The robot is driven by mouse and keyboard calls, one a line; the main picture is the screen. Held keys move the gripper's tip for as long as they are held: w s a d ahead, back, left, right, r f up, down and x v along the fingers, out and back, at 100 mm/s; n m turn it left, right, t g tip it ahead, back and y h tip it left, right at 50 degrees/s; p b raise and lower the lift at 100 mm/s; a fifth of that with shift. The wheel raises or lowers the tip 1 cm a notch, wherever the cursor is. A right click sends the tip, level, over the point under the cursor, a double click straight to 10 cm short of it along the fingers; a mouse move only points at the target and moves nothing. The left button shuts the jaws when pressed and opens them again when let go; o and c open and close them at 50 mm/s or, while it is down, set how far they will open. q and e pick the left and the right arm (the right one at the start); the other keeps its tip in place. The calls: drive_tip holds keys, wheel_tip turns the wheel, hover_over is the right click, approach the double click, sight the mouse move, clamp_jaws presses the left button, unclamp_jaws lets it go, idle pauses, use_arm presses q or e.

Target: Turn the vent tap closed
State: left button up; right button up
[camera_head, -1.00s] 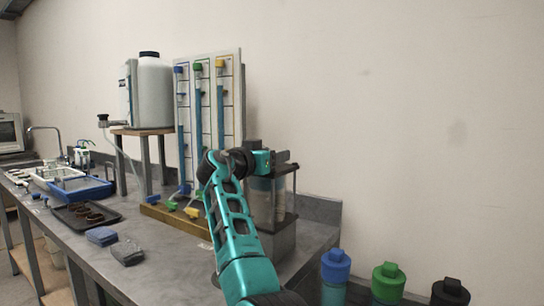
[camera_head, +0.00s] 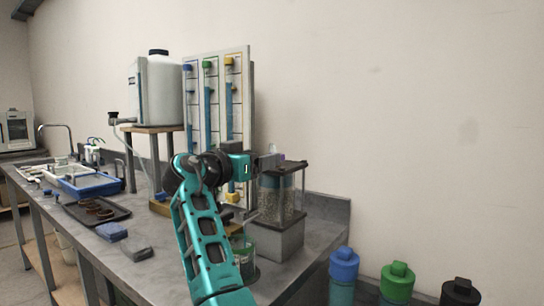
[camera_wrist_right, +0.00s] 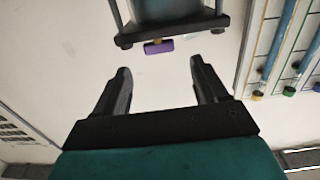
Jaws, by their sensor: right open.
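The vent tap's purple handle (camera_wrist_right: 158,47) shows in the right wrist view, at the plate of a clear cylinder cell (camera_wrist_right: 172,12). It lies crosswise in that picture, just beyond my right fingertips. My right gripper (camera_wrist_right: 160,68) is open and empty, and the handle appears ahead of the gap between its fingers, apparently not touched. In the head view the cell (camera_head: 277,197) stands on a grey block at the bench's right end. My right gripper (camera_head: 267,161) is beside its top, and the tap there is too small to read clearly. My left gripper is not in view.
A board with tubes (camera_head: 217,100) capped blue, green and yellow stands behind my arm. A white tank (camera_head: 160,90) is on a stand to its left. A glass beaker (camera_head: 246,262) is below the cell. Bottles (camera_head: 396,284) stand at the lower right.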

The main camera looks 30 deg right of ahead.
drive_tip(key=shift+v, duration=1.8)
